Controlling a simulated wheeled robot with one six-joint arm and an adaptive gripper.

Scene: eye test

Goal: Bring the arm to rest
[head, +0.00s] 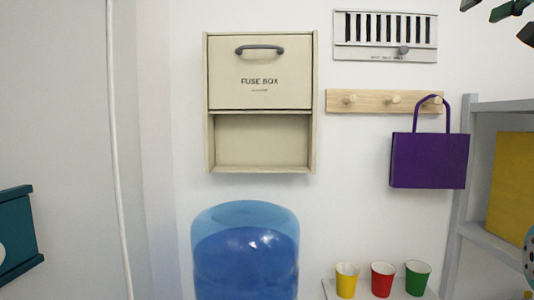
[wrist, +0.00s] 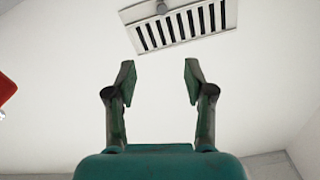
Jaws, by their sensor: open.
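My gripper (wrist: 158,78) shows in the wrist view with its two dark green fingers spread apart. Nothing is between them. The teal gripper body fills the bottom of that view. Beyond the fingertips is a white wall with a slatted vent (wrist: 183,24), apart from the fingers. In the head view, dark parts that look like my gripper's fingers enter at the top right corner, right of the vent (head: 385,35). The rest of the arm is outside the head view.
A beige fuse box (head: 260,88) hangs mid-wall. A purple bag (head: 428,160) hangs from a peg rail (head: 370,102). Below stand a blue water bottle (head: 245,255) and yellow (head: 346,280), red (head: 382,280) and green (head: 417,278) cups. A grey shelf (head: 490,240) stands right.

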